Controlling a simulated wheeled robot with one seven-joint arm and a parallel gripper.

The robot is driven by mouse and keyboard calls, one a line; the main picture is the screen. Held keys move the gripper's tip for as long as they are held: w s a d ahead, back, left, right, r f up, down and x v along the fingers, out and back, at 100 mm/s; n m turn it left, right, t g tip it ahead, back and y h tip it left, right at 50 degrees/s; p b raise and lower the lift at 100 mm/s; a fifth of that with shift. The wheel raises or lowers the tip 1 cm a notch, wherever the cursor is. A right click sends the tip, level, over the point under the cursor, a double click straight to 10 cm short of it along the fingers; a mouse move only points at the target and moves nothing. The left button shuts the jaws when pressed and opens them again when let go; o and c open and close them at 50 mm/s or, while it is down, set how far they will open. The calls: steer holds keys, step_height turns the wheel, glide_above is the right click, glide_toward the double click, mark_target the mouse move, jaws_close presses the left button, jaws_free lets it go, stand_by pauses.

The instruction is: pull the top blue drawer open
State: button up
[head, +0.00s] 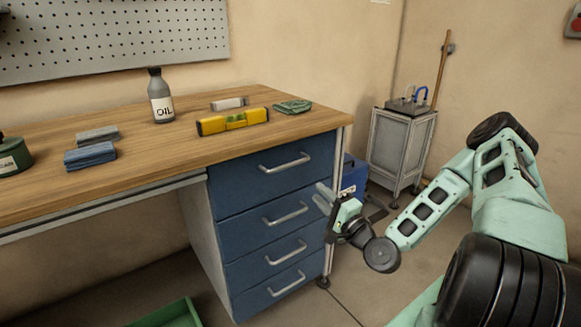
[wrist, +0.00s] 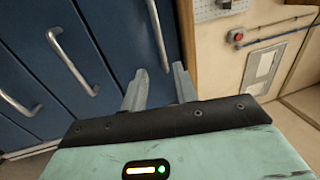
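The top blue drawer (head: 236,181) sits shut, its front flush with the drawers below. Its silver bar handle (head: 286,163) shows clear and untouched in the head view. My gripper (head: 323,197) is in front of the cabinet's right side, lower than the top handle and to its right. In the wrist view my gripper (wrist: 160,70) is open, with two separate grey fingers and nothing between them. Blue drawer fronts (wrist: 115,30) fill the left there, turned sideways, with two handles (wrist: 70,62) left of the fingers.
The wooden worktop (head: 190,145) overhangs the drawers. A grey cart (head: 398,143) stands behind right.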

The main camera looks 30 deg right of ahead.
mark_target(291, 166)
steer(key=w+r, duration=0.1)
steer(key=w, duration=0.3)
steer(key=w+r, duration=0.1)
steer(key=w, duration=0.4)
steer(key=w+r, duration=0.1)
steer(key=w, duration=0.4)
steer(key=shift+w+a, duration=0.25)
steer(key=shift+a, duration=0.05)
jaws_close()
